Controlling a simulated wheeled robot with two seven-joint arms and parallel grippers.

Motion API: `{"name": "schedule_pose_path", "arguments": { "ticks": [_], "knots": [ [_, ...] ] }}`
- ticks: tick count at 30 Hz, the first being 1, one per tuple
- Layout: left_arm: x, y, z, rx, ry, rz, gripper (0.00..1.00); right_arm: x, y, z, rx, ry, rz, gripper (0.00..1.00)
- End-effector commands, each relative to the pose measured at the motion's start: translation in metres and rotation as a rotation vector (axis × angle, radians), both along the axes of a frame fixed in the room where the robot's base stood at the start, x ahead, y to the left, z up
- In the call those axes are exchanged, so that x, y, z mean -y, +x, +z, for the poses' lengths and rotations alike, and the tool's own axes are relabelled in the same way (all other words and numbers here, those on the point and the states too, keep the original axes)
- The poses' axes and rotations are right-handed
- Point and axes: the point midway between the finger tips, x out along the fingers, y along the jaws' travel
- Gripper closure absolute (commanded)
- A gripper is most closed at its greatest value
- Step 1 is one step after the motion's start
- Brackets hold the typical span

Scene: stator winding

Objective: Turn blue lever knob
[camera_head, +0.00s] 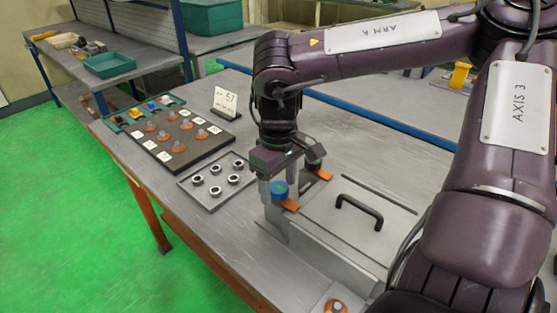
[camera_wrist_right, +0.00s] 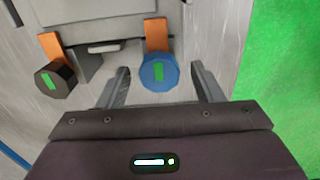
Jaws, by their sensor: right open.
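The blue lever knob (camera_head: 279,190) is on the near-left side of the grey box with the black handle, with an orange lever (camera_head: 291,205) beside it. My right gripper (camera_head: 275,195) is above the knob, pointing down, its fingers on either side of it. In the right wrist view the blue knob (camera_wrist_right: 159,72) has a green mark on its face and lies between the open fingers (camera_wrist_right: 160,80). The fingers look apart from the knob. A black knob (camera_wrist_right: 55,79) with a green mark and its own orange lever (camera_wrist_right: 51,47) is to the left. My left gripper is not seen.
The grey box lid (camera_head: 335,205) has a black handle (camera_head: 360,208). A tray (camera_head: 200,202) with several metal rings and a dark board (camera_head: 205,147) with several copper-coloured parts lie to the left. A number card (camera_head: 225,103) stands behind. The table's near-left edge is clear.

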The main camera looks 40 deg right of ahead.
Motion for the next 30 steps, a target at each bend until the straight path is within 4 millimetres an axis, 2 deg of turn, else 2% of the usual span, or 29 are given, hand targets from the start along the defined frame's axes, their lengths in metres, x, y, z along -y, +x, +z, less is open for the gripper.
{"name": "schedule_pose_path", "arguments": {
  "ticks": [2, 12, 22, 30],
  "knots": [
    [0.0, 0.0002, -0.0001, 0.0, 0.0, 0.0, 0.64, 0.0001, -0.0001, 0.0, 0.0, 0.0, 0.0, 0.41],
    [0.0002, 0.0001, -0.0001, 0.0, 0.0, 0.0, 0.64, 0.0002, 0.0, 0.0003, 0.0, 0.0, 0.0, 0.83],
    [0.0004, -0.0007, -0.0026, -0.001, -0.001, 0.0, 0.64, 0.0004, 0.0003, 0.0, 0.001, -0.001, 0.053, 0.83],
    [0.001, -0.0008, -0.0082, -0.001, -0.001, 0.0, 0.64, 0.0005, 0.0006, -0.0001, 0.002, -0.002, 0.234, 0.83]
  ]
}}
